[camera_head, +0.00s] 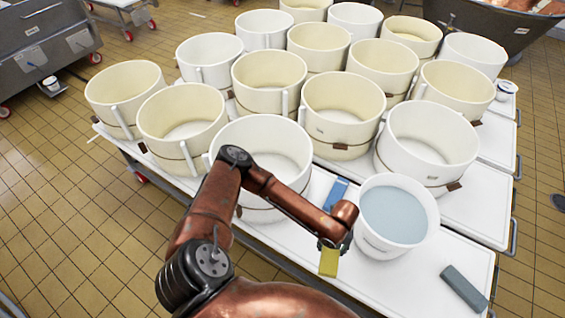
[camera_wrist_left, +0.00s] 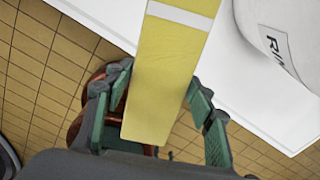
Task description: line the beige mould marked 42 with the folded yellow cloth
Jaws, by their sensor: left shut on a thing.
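The folded yellow cloth (camera_head: 329,263) hangs from my left gripper (camera_head: 334,243) above the front edge of the white table, left of the bucket. In the left wrist view the cloth (camera_wrist_left: 172,62) is a long yellow strip with a pale band, between the two fingers of my left gripper (camera_wrist_left: 160,90), which is shut on it. Several beige moulds stand on the table, among them one at the front left (camera_head: 182,118) and one in the middle (camera_head: 343,110). No number 42 is legible, so I cannot tell which is marked. My right gripper is out of view.
A white bucket of bluish liquid (camera_head: 395,215) stands close right of my gripper; part of its lettering (camera_wrist_left: 277,45) shows in the wrist view. White moulds (camera_head: 427,145) stand among the beige ones. A blue block (camera_head: 336,193) and grey-blue block (camera_head: 465,288) lie on the table (camera_head: 475,222).

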